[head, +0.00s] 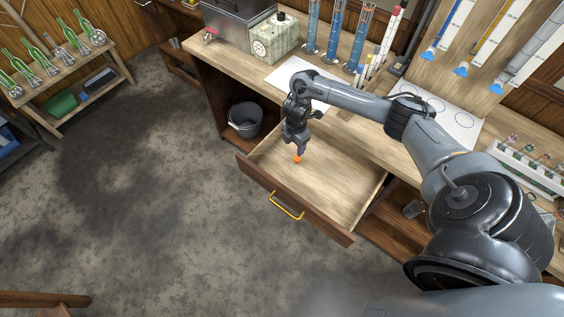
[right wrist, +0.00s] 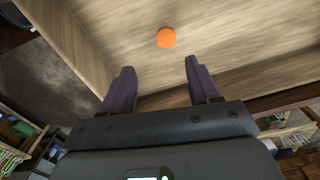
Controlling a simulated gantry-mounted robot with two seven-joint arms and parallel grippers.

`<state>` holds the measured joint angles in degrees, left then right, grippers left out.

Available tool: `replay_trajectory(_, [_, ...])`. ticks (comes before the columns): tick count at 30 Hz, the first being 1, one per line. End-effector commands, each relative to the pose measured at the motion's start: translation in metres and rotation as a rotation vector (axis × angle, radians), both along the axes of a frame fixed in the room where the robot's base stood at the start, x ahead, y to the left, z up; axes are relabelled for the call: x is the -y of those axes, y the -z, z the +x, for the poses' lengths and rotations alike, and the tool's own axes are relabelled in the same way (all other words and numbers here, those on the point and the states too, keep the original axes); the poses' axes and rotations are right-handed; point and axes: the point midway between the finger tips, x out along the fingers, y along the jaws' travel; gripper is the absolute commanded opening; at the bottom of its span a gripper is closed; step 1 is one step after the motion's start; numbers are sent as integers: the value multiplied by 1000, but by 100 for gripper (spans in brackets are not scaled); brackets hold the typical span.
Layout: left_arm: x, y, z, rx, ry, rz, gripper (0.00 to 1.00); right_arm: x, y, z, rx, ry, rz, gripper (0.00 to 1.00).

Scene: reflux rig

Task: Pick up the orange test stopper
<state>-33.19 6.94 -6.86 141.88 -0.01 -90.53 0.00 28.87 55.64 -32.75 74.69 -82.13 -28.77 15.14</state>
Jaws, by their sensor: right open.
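The orange test stopper (head: 298,159) lies on the floor of the open wooden drawer (head: 330,182), toward the drawer's left end. In the right wrist view the stopper (right wrist: 166,37) is a round orange shape beyond the fingertips, roughly centred between them. My right gripper (head: 300,150) points down into the drawer close above the stopper. Its two dark fingers (right wrist: 158,72) are apart with nothing between them. I cannot tell the exact gap between fingertips and stopper. My left gripper is not in view.
The drawer's front with a yellow handle (head: 286,205) faces the floor. On the bench above stand blue-filled cylinders (head: 334,38), a metal box (head: 238,22) and a rack of tubes (head: 530,168). A black bucket (head: 245,120) stands left of the drawer. The rest of the drawer is empty.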

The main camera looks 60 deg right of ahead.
Motion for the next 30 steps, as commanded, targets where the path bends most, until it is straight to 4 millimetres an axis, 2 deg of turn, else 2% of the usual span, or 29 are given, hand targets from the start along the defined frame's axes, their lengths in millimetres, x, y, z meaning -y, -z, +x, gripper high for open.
replay_trajectory(7, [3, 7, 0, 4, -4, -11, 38, 1, 35, -2, -8, 2, 2, 61])
replay_trajectory(17, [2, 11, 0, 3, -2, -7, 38, 2, 55, -4, -6, 2, 2, 61])
replay_trajectory(24, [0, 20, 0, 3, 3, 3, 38, 7, 86, -12, -6, 2, 2, 61])
replay_trajectory(30, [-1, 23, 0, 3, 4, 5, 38, 7, 99, -11, -3, 1, 1, 61])
